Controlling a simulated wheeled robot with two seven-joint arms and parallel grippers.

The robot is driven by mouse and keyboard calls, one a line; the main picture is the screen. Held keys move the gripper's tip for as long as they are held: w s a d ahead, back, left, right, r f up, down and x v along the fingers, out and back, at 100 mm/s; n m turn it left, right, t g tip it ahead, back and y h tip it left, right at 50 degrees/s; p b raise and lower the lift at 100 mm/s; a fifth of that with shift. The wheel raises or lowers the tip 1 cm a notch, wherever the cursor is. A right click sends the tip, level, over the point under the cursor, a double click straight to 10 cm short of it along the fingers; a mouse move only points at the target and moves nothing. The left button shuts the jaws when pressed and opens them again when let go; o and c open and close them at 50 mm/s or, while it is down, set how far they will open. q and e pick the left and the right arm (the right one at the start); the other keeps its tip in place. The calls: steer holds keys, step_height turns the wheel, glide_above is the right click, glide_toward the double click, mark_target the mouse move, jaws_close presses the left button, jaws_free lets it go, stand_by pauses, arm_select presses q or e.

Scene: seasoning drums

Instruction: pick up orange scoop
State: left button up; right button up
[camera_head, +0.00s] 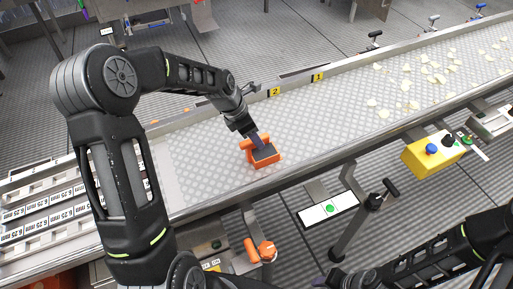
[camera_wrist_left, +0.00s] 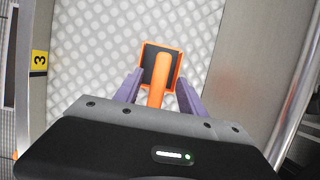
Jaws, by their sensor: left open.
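The orange scoop (camera_head: 264,156) lies on the textured metal conveyor surface, near its front edge in the head view. It has an orange rim and handle and a dark inside. In the left wrist view the scoop (camera_wrist_left: 177,62) points away, with its handle (camera_wrist_left: 158,92) between the fingers. My left gripper (camera_head: 257,139) is right at the scoop. In the left wrist view my left gripper (camera_wrist_left: 159,88) is open, with one purple finger on each side of the handle and gaps visible. My right arm shows at the lower right of the head view; its fingertips are not clear.
The conveyor (camera_head: 200,165) has raised side rails. Pale chips (camera_head: 425,70) are scattered on its far right part. A yellow control box (camera_head: 432,152) with a blue button stands at the front right. An orange-handled item (camera_head: 259,250) hangs below the front edge. The belt around the scoop is clear.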

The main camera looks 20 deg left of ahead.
arm_select(q)
steer(key=shift+x, duration=0.9)
jaws_close()
stand_by(1.1)
